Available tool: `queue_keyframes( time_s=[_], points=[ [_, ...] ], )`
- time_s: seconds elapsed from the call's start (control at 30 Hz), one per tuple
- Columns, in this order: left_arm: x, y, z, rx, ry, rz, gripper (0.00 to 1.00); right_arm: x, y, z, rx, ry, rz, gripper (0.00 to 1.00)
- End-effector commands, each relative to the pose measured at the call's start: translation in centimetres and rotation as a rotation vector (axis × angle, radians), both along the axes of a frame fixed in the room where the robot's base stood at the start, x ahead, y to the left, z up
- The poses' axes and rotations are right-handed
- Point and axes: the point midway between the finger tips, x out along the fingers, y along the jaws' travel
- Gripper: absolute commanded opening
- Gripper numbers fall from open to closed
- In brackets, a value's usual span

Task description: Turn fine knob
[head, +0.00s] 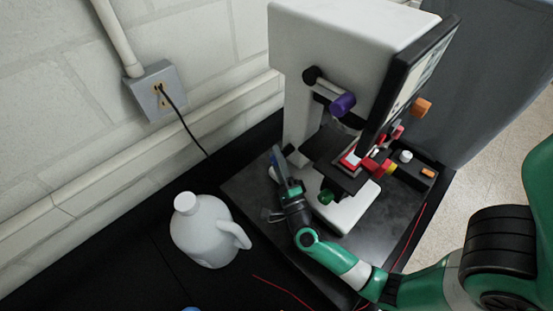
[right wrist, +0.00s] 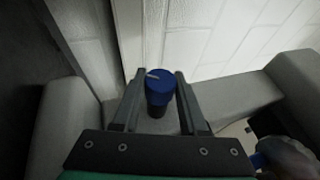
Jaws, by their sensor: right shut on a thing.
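A white and grey microscope-like device (head: 340,45) with a tilted screen stands on a dark base plate. My right gripper (head: 280,160) reaches in from the right, low at the device's left side. In the right wrist view a blue knob (right wrist: 158,90) with a pale mark on its top sits between my right gripper's two fingers (right wrist: 156,82), which are shut on it. In the head view the gripper hides most of this knob. A purple knob (head: 342,104) is higher on the device, and a green knob (head: 327,196) is lower. My left gripper is not in view.
A white jug (head: 206,232) stands left of my right gripper on the black table. An orange knob (head: 422,107) and red parts (head: 372,164) are on the device's right. A wall socket (head: 158,88) with a black cable is behind.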

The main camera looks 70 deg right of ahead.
Motion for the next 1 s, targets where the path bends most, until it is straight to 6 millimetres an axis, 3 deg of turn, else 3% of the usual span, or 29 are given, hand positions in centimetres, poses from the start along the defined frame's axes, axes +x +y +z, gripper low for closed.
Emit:
queue_keyframes(
  time_s=[0.07, 0.1, 0.27, 0.6, 1.0],
  points=[
    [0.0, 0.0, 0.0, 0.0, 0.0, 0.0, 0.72, 0.0, 0.0, 0.1, -0.001, -0.001, 0.0, 0.0],
    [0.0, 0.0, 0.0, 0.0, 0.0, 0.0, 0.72, 0.0, 0.0, 0.1, -0.001, -0.001, 0.0, 0.44],
    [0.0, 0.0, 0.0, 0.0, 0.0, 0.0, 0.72, 0.0, 0.0, 0.0, 0.0, 0.0, -0.001, 0.72],
    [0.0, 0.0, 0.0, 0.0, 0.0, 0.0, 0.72, -0.2, 0.3, -0.1, 0.0, 0.001, 0.001, 0.72],
    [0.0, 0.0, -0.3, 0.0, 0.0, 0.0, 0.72, -4.4, 4.9, -2.1, 0.0, 0.002, 0.004, 0.72]
  ],
)
